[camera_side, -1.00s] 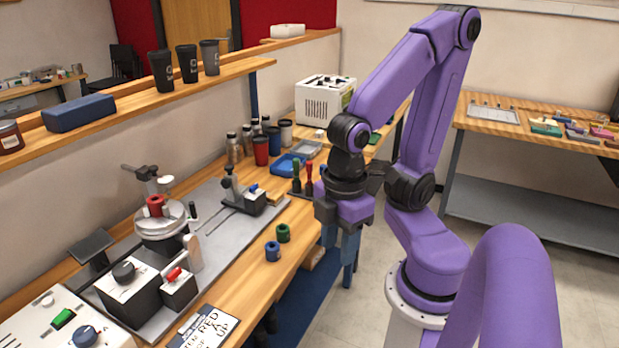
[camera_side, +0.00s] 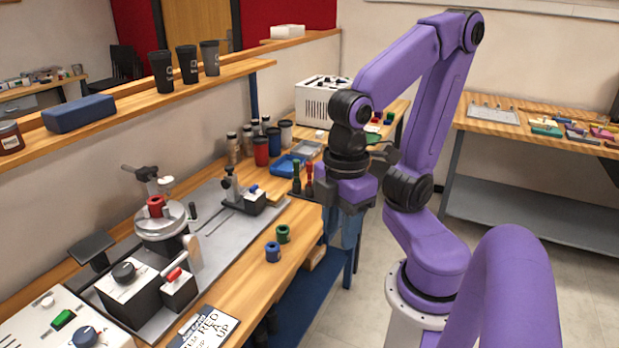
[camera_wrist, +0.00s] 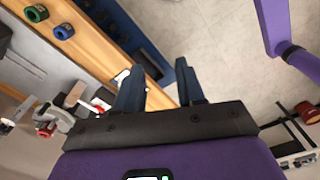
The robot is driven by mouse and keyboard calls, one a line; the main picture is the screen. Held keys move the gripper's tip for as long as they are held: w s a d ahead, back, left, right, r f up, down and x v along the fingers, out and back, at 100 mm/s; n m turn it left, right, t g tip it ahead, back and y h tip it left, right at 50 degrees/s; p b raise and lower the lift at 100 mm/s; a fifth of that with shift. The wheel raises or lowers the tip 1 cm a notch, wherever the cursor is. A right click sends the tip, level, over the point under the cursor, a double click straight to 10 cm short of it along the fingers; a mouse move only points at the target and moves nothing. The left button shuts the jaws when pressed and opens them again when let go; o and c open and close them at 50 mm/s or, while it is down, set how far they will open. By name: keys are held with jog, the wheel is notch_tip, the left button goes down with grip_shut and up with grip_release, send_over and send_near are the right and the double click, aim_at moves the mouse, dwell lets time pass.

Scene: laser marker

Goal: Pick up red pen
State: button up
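A red, pen-like item (camera_side: 309,174) stands upright in a dark holder on the wooden bench, just left of my gripper in the side view. A similar green item (camera_side: 296,178) stands to its left. My gripper (camera_side: 343,238) hangs beyond the bench's right edge, pointing down and apart from the red item. In the wrist view, the two fingers of my gripper (camera_wrist: 160,84) are spread with nothing between them. I cannot make out the red item for sure in the wrist view.
A green ring-like piece (camera_side: 283,233) and a blue one (camera_side: 273,251) sit near the bench edge. A red cup (camera_side: 261,151) and a blue tray (camera_side: 286,166) stand behind the holder. A metal fixture (camera_side: 160,230) fills the left. Open floor lies right of the bench.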

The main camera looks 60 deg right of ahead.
jog(key=w+a+r+m+t+y, duration=0.3)
jog(key=w+a+m+y, duration=0.3)
jog(key=w+a, duration=0.7)
jog(key=w+d+r+m+t+h, duration=0.15)
jog(key=w+d+m+t, duration=0.3)
jog(key=w, duration=0.65)
jog(key=w+d+r+m+t+h, duration=0.1)
jog(key=w+d+m+t+h, duration=0.25)
jog(key=w, duration=0.75)
jog(key=w+d+m+h, duration=0.3)
jog(key=w+d+m, duration=0.2)
jog(key=d, duration=0.6)
jog(key=m+g+h, duration=1.1)
jog(key=m+h, duration=0.1)
send_over(309, 168)
jog(key=a, duration=1.3)
notch_tip(309, 168, down, 19)
jog(key=x, duration=1.1)
jog(key=shift+r, duration=0.15)
jog(key=shift+x, duration=3)
jog(key=shift+w+r, duration=0.1)
jog(key=shift+r, duration=0.05)
jog(key=c, duration=0.7)
